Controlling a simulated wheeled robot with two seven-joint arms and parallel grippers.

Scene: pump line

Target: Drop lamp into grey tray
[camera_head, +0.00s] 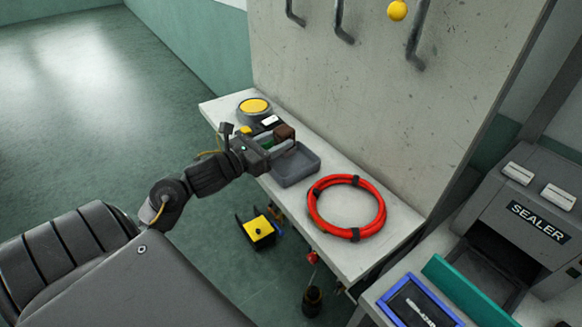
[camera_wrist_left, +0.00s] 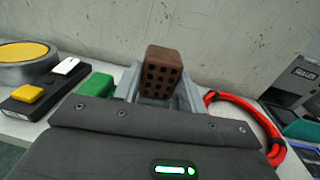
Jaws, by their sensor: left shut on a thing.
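My left gripper (camera_head: 280,142) is shut on a brown block with a grid of dark holes (camera_wrist_left: 162,72). The block also shows at the fingertips in the head view (camera_head: 285,131). I cannot tell whether this block is the lamp; nothing else in view is plainly a lamp. The grey tray (camera_head: 305,172) lies on the bench just right of the fingers and looks empty where it shows; the gripper hides its left part. In the head view the block is at the tray's far left side, apparently raised. My right gripper is not in view.
A red cable coil (camera_head: 318,212) lies right of the tray. A round yellow-topped device (camera_head: 255,105), a black box with a yellow button (camera_wrist_left: 28,95) and a green block (camera_wrist_left: 97,84) are to the left. A concrete panel (camera_head: 350,110) rises behind the bench; a sealer (camera_head: 530,215) stands at right.

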